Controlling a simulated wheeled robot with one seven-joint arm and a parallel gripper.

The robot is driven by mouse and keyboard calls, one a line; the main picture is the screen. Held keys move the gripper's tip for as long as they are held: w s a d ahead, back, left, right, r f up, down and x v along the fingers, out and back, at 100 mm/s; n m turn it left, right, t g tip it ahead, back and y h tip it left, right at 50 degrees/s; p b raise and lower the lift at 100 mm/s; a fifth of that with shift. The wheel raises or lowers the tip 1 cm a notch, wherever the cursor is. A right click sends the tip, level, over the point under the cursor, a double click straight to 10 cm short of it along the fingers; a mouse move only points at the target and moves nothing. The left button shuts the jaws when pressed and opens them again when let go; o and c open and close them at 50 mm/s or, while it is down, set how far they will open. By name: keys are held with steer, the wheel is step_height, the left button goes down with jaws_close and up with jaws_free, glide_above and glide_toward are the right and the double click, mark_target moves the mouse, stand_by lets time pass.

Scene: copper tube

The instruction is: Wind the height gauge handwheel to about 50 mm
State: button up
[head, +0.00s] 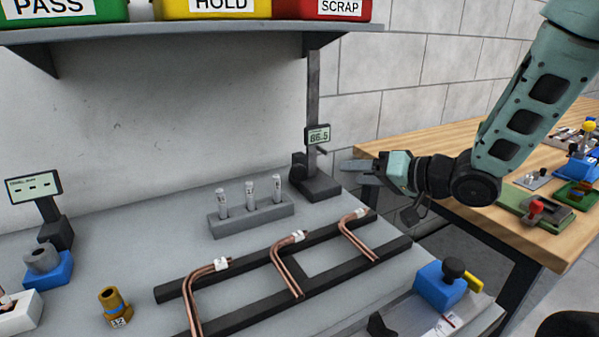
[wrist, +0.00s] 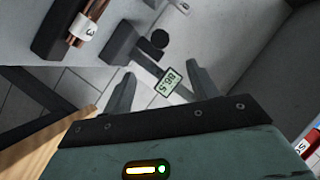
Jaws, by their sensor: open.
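The height gauge (head: 313,95) stands at the back right of the grey bench, with a dark upright column on a block base (head: 318,188). Its small display (head: 318,135) appears to read 86.5; the display also shows rotated in the wrist view (wrist: 171,81). A dark round part, likely the handwheel (wrist: 159,38), shows beyond my fingertips in the wrist view; in the head view I cannot make it out clearly. My gripper (wrist: 160,74) is open and empty, its fingers pointing toward the gauge. In the head view my gripper (head: 350,166) is just right of the column.
Bent copper tubes (head: 287,265) lie across dark rails in front. A grey block with several white-labelled pins (head: 250,217) stands left of the gauge. A shelf (head: 180,32) with PASS, HOLD and SCRAP bins overhangs the back. A wooden table (head: 430,122) is at right.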

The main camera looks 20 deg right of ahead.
mark_target(301, 173)
steer(key=p+x, duration=0.2)
steer(key=x, duration=1.4)
steer(key=shift+w+a+f, duration=0.1)
steer(key=shift+w+f, duration=0.05)
steer(key=shift+w, duration=0.1)
steer(key=c, duration=1)
